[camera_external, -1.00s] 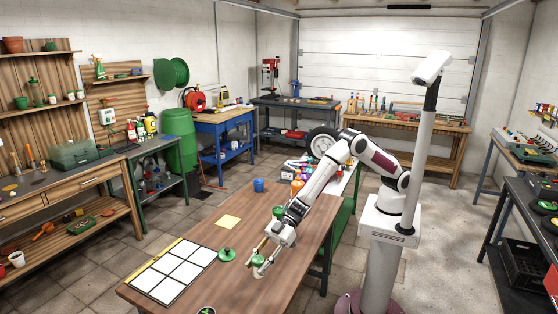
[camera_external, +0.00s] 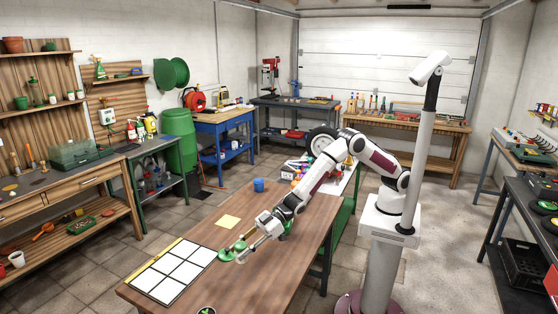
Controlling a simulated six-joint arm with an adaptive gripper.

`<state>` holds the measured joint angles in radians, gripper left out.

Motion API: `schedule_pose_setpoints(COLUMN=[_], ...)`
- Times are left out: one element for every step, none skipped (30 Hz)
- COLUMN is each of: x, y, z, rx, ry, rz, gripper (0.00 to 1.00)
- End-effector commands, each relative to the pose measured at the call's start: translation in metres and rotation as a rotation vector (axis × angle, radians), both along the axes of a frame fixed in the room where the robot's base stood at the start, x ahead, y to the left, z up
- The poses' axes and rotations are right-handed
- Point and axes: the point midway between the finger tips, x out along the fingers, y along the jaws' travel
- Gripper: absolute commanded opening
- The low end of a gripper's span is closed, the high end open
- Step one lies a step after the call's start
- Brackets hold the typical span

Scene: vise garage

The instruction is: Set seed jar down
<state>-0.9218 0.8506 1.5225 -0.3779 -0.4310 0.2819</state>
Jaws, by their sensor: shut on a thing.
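My gripper (camera_external: 244,254) is low over the front half of the wooden table. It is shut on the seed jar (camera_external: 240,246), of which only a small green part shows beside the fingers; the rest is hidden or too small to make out. The jar is close beside a round green piece (camera_external: 226,255) on the table, overlapping it in the picture. Whether the jar touches the table or this piece, I cannot tell.
A white grid board (camera_external: 172,270) with a yellow edge lies to the left. A dark round pot (camera_external: 207,310) is at the front edge. Bare wood (camera_external: 275,280) lies right of the gripper.

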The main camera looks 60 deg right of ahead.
Motion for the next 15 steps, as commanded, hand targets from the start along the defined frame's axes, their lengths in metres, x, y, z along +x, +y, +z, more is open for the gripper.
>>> schedule_pose_setpoints(x=[0.006, 0.01, 0.015, 0.018, 0.021, 0.025, 0.028, 0.032, 0.035, 0.038, 0.041, 0.044, 0.047, 0.05, 0.053], y=[-0.002, -0.003, -0.004, -0.005, -0.007, -0.008, -0.01, -0.011, -0.012, -0.014, -0.015, -0.017, -0.018, -0.019, -0.021], z=[0.003, 0.004, 0.005, 0.006, 0.007, 0.008, 0.009, 0.01, 0.011, 0.011, 0.012, 0.013, 0.013, 0.014, 0.015], rx=[0.002, 0.003, 0.003, 0.001, 0.001, 0.001, 0.002, 0.002, 0.002, 0.002, 0.002, 0.002, 0.001, 0.001, 0.002], ry=[-0.001, -0.001, -0.001, -0.001, 0.001, -0.001, 0.0, -0.001, -0.001, 0.0, -0.001, -0.001, 0.0, -0.001, -0.001], rz=[-0.021, -0.034, -0.05, -0.061, -0.073, -0.087, -0.099, -0.109, -0.123, -0.134, -0.144, -0.157, -0.167, -0.176, -0.188], gripper=[0.05, 0.05, 0.05, 0.05, 0.05, 0.05, 0.05, 0.05, 0.05, 0.05, 0.05, 0.05, 0.05, 0.05, 0.05])
